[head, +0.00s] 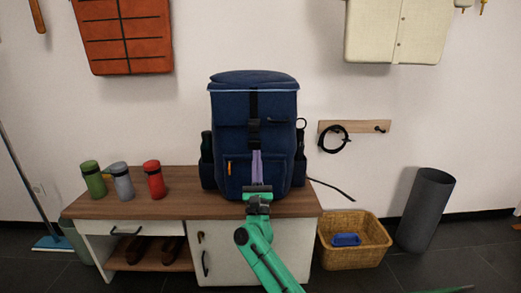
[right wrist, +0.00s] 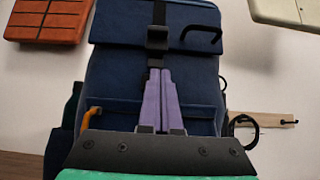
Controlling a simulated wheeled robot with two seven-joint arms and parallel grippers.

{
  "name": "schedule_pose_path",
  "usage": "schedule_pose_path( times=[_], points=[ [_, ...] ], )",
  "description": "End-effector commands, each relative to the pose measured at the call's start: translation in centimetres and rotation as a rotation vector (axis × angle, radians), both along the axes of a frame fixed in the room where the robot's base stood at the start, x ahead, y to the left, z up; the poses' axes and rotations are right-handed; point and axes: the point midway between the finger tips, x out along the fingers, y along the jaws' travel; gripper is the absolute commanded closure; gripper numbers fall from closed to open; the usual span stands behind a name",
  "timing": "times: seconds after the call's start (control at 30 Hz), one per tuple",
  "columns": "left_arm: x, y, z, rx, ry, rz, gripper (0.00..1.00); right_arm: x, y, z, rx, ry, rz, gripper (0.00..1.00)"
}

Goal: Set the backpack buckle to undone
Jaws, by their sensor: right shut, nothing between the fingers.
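The navy backpack (head: 228,140) stands upright on the wooden-topped bench. Its black buckle (head: 253,134) sits on the dark strap at the middle of the front; it also shows in the right wrist view (right wrist: 158,38). I cannot tell whether the buckle is fastened. My right gripper (head: 256,153), with purple fingers on a green arm, is in front of the backpack, pointing up at the strap. Its fingertips (right wrist: 160,71) are together and empty, just below the buckle in the picture. Whether they touch the backpack is unclear. My left gripper is out of view.
Green (head: 94,180), grey (head: 123,182) and red (head: 154,180) bottles stand on the bench (head: 130,207) left of the backpack. A wicker basket (head: 355,255) and a dark cylinder (head: 425,210) stand on the floor at right. A rack (head: 362,126) holds a black loop.

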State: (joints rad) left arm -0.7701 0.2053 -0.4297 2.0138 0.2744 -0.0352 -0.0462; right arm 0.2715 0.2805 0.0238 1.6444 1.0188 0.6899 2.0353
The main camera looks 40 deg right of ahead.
Motion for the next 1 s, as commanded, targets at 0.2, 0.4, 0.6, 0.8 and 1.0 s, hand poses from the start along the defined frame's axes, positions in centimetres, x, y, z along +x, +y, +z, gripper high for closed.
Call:
schedule_pose_path(
  times=[0.2, 0.4, 0.6, 0.8, 1.0],
  points=[
    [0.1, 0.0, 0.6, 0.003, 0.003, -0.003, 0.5, -2.8, 2.2, -3.3, 0.001, 0.002, 0.002, 1.0],
    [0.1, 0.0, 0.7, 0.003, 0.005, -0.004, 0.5, -3.8, 3.0, -4.5, 0.0, -0.002, 0.001, 1.0],
    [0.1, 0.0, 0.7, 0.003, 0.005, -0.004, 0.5, -3.8, 3.0, -4.5, 0.0, -0.002, 0.001, 1.0],
    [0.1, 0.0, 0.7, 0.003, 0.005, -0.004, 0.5, -3.8, 3.0, -4.5, 0.0, -0.002, 0.001, 1.0],
    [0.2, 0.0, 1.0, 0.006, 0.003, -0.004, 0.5, -3.6, 4.0, -5.2, -0.054, 0.059, -0.01, 1.0]
  ],
)
